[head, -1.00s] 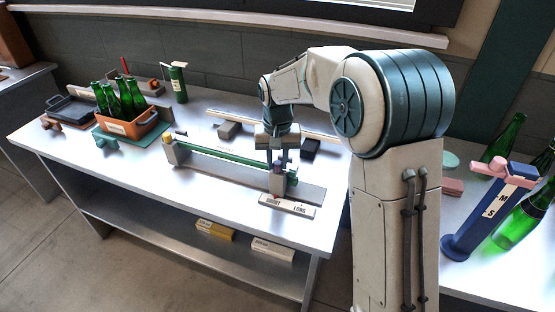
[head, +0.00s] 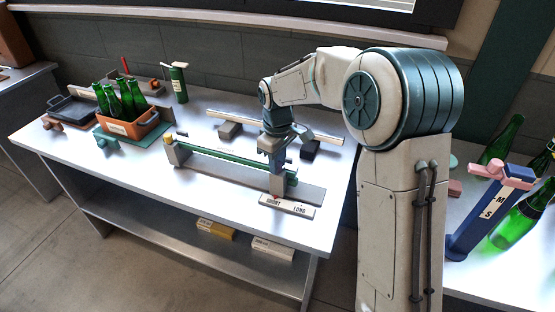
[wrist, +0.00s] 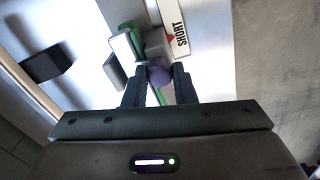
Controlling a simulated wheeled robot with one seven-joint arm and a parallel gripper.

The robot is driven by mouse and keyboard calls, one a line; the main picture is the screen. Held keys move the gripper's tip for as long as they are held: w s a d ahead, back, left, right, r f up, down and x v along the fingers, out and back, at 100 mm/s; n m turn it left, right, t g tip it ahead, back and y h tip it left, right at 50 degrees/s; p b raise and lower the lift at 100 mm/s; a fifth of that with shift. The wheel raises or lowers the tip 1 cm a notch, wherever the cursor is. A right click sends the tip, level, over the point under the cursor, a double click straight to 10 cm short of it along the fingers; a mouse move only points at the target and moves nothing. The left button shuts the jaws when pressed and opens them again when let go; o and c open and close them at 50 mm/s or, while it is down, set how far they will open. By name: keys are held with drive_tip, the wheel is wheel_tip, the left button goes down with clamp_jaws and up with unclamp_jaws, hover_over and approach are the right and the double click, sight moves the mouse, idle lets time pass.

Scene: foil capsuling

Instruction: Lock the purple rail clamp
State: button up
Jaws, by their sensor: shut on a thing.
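The purple rail clamp (wrist: 160,73) shows in the wrist view as a rounded purple knob between my two fingertips. My gripper (wrist: 159,80) is shut on it. In the head view my gripper (head: 277,165) points down at the right end of the long green rail (head: 225,163), above a grey block. There my fingers hide most of the clamp, so I cannot tell its lock position. The sign reading SHORT and LONG (head: 287,206) lies in front of the block, with a red pointer near SHORT. Part of the sign (wrist: 182,30) also shows in the wrist view.
An orange crate (head: 146,128) of green bottles and a dark tray (head: 72,108) stand on the left. A pale bar (head: 315,132) on dark blocks lies behind the rail. A blue stand (head: 470,225) marked M and S stands on the right near bottles.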

drive_tip(key=shift+r+n, duration=0.1)
drive_tip(key=shift+n, duration=1.1)
drive_tip(key=shift+w, duration=0.1)
drive_tip(key=o, duration=1)
wheel_tip(320, 180, up, 14)
